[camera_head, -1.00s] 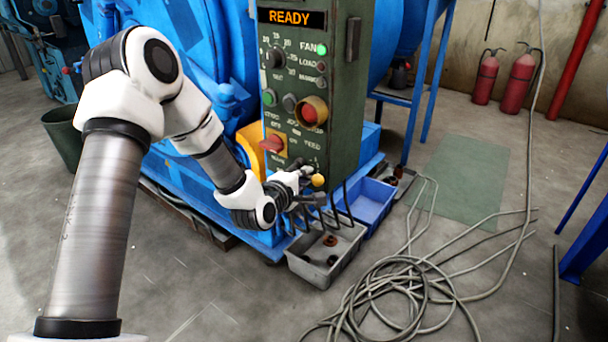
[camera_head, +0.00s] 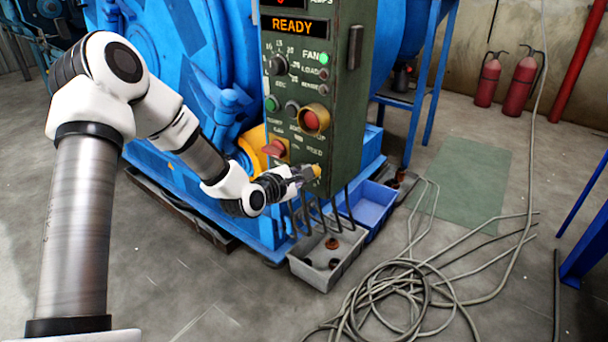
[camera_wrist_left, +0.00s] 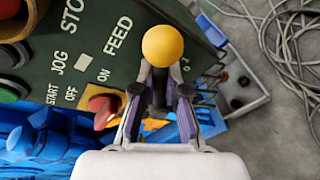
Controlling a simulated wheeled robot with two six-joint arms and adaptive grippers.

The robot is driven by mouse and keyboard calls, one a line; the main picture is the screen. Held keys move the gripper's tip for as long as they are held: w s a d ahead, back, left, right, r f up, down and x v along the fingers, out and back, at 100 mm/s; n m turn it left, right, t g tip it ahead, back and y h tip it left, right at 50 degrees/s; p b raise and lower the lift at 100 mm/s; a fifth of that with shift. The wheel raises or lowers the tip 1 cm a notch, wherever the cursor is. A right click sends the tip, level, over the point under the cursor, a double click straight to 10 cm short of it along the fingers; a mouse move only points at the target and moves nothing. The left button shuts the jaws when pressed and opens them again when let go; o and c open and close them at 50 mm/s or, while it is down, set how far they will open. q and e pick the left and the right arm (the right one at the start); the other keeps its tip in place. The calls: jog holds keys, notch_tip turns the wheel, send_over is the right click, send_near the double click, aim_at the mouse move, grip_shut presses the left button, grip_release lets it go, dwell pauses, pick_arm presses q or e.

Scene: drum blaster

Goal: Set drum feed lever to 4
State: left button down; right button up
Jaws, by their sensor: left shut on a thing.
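The feed lever has a yellow ball knob (camera_head: 316,170) and stands out from the lower front of the green control panel (camera_head: 330,110). In the left wrist view the knob (camera_wrist_left: 163,45) sits just beyond the fingertips, with its dark shaft between them. My left gripper (camera_head: 298,177) is shut on the feed lever; its two fingers also show in the left wrist view (camera_wrist_left: 158,95). The word FEED is legible beside the lever. The scale numbers are mostly hidden or too small, so the setting cannot be read. My right gripper is not in view.
A red rotary switch (camera_head: 275,148) and a red stop button (camera_head: 312,120) are close by on the panel. A grey bin (camera_head: 310,274) and blue bin (camera_head: 368,212) stand on the floor below. Coiled hose (camera_head: 400,290) lies to the right.

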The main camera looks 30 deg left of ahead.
pick_arm(q)
jog(key=c, duration=1.2)
grip_release()
jog(key=v, duration=1.2)
